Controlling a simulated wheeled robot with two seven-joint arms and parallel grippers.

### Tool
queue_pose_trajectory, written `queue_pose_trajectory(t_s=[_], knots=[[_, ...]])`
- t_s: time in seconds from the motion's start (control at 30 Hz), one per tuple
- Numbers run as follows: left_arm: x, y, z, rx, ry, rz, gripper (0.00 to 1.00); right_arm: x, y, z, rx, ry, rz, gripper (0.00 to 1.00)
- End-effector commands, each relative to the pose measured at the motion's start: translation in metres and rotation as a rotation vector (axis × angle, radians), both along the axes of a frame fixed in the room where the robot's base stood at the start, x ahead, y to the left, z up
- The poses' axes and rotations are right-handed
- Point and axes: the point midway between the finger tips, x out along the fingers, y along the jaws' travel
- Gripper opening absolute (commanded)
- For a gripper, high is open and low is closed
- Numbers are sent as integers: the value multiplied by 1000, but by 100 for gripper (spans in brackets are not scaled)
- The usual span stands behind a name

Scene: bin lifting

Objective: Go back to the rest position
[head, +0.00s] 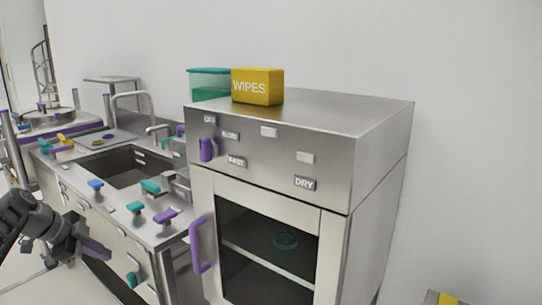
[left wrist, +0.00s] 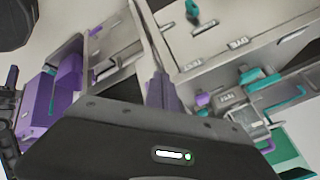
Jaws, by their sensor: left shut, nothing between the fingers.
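My left gripper (head: 104,252) shows at the lower left of the head view, in front of the counter with the sink. Its purple fingers are shut and hold nothing. In the left wrist view the purple fingers (left wrist: 162,92) are together beyond the dark gripper body. My right gripper is in neither view.
A steel cabinet (head: 382,150) with a glass door and purple handle (head: 201,244) stands at the centre. A yellow wipes box (head: 257,88) and a teal container (head: 208,84) are on top. The sink counter (head: 180,232) bears several coloured knobs. Floor shows at lower left.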

Motion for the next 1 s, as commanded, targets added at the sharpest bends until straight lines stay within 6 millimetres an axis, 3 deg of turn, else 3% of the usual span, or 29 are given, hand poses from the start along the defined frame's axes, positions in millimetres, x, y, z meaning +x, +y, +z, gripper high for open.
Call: queue_pose_trajectory(t_s=[0.17,0.33,0.47,0.57,0.67,0.77,0.87,1.0], knots=[[12,10,2,-39,-7,142,0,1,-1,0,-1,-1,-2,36],[25,19,-10,-102,0,330,0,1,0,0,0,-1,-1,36],[35,22,-41,-184,27,519,0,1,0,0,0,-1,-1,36],[40,14,-81,-265,66,683,0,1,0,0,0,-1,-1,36],[42,-12,-136,-364,125,858,0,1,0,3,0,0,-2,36],[33,-57,-200,-465,199,1024,0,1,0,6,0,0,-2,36],[10,-111,-258,-551,279,1162,0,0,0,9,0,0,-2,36],[-43,-193,-322,-632,399,1299,0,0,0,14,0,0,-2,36]])
